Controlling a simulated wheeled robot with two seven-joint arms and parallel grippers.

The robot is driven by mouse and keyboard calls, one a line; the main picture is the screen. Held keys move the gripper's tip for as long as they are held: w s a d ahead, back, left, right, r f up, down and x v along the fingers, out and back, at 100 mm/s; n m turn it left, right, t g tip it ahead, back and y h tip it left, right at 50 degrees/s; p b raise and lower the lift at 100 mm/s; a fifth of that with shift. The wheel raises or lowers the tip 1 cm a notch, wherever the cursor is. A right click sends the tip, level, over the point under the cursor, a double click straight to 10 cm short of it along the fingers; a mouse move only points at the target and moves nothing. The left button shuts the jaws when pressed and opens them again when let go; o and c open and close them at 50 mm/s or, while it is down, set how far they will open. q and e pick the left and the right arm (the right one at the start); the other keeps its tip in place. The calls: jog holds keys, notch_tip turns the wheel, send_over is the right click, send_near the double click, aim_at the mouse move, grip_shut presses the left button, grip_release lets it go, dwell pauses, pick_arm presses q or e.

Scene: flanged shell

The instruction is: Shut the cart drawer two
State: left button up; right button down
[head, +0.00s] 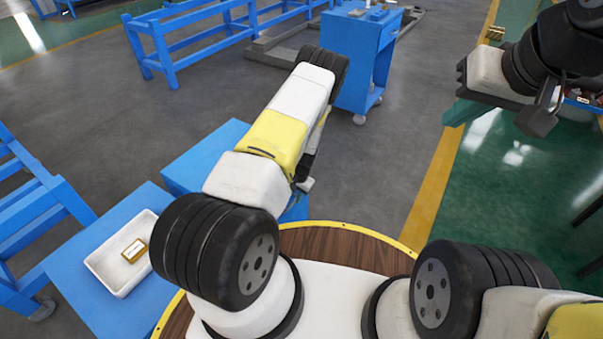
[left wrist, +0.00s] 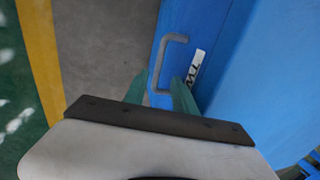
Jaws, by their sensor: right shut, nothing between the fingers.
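In the left wrist view, a blue drawer front (left wrist: 181,22) carries a grey bar handle (left wrist: 166,62) and a white label (left wrist: 196,68) that seems to read TWO. My left gripper (left wrist: 161,92) is open, its green fingers apart near the lower end of the handle; contact cannot be told. In the head view, my left arm hides this gripper and much of a blue cart part (head: 206,150). How far the drawer stands out cannot be told. My right gripper (head: 458,113) is shut and empty at the upper right, far from the drawer.
A blue surface at the left holds a white tray (head: 103,262) with a small gold-coloured item (head: 133,250). Another blue cart (head: 358,60) stands further back. Blue frames (head: 170,45) stand at the back left. Grey floor (head: 375,160) is clear between them.

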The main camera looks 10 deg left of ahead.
pick_arm(q)
jog(key=r, duration=0.5)
jog(key=shift+s+d, duration=0.2)
jog(key=shift+d, duration=0.2)
jog(key=s+d+r+n+t+h, duration=0.1)
jog(key=d+r+h, duration=0.1)
jog(key=r, duration=1.6)
jog(key=s+d+r+n+t+h, duration=0.1)
jog(key=d+r+n, duration=0.1)
jog(key=r, duration=1.6)
jog(key=s+r+t+h, duration=0.1)
jog(key=s+r+t, duration=0.1)
jog(key=s+r, duration=0.9)
jog(key=s+r+t, duration=0.1)
jog(key=s+r, duration=0.6)
jog(key=s, duration=0.6)
jog(key=shift+s+d+r, duration=0.15)
jog(key=shift+s+r, duration=0.05)
jog(key=shift+r, duration=0.2)
